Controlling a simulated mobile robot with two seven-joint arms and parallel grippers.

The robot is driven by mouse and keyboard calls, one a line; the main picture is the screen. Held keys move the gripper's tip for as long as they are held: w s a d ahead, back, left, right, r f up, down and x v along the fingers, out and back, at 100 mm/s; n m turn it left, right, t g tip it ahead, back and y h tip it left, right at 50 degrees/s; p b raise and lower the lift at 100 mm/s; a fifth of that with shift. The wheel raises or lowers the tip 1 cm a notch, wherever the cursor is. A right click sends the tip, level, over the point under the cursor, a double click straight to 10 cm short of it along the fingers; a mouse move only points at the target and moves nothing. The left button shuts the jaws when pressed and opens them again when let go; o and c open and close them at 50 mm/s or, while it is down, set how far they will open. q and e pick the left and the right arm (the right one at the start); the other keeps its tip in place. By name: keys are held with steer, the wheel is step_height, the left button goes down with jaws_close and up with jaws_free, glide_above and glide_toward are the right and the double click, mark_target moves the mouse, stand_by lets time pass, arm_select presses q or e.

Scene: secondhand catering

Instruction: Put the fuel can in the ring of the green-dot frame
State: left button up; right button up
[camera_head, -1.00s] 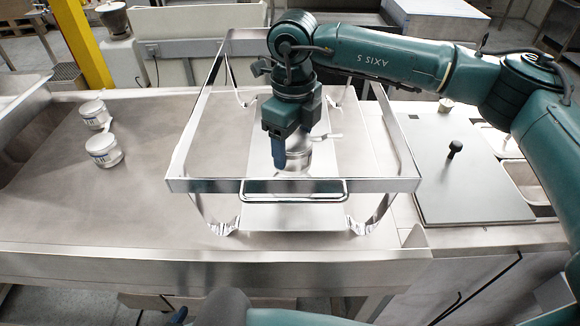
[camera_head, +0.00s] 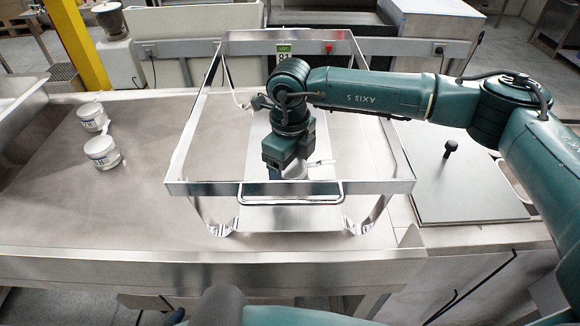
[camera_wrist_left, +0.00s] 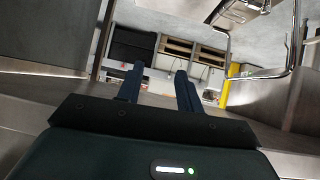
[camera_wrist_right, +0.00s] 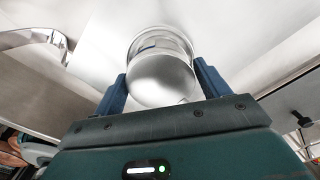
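A silver metal frame (camera_head: 355,187) stands on the steel counter, with a rectangular upper rim, curved legs and a handle bar at the front. The silver fuel can (camera_head: 297,173) is inside the rim's outline, partly hidden by my right gripper (camera_head: 280,172). In the right wrist view the can (camera_wrist_right: 163,80) sits between the two blue fingers, which close on its sides. I cannot tell whether its base touches anything. My left gripper (camera_wrist_left: 158,85) is open and empty, below the counter's front edge.
Two white-labelled cans (camera_head: 102,152) (camera_head: 92,117) stand on the counter at left, with clear room around them. A dark board with a knob (camera_head: 470,185) lies at right.

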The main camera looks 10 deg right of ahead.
steer(key=shift+o, duration=1.3)
steer(key=shift+r, duration=0.15)
step_height(320, 180, up, 12)
steer(key=b, duration=0.2)
steer(key=shift+a, duration=0.1)
